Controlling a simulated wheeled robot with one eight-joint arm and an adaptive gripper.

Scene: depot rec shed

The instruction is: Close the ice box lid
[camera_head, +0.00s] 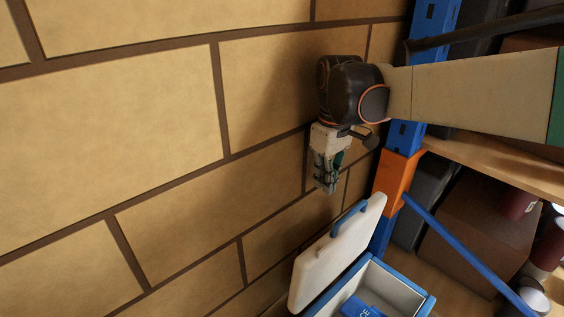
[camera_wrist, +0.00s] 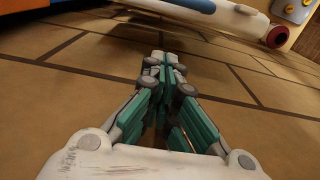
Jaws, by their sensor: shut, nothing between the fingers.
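The ice box (camera_head: 394,287) stands at the bottom right of the head view, a white box with a blue rim. Its white lid (camera_head: 335,258) with a blue handle (camera_head: 349,217) is open, tilted up on the wall side. My gripper (camera_head: 327,188) is shut and empty, pointing down, above and apart from the lid, close to the brick wall. In the wrist view my gripper (camera_wrist: 165,58) has its fingertips together. A white slab with a blue patch, likely the lid (camera_wrist: 235,18), crosses the top of that view. The lower part of the box is cut off.
A tan brick wall (camera_head: 120,130) fills the left and runs behind my gripper. A blue shelf post with an orange sleeve (camera_head: 397,172) stands just behind the box. Shelves with cardboard boxes (camera_head: 480,230) and dark red cans (camera_head: 517,204) are at the right.

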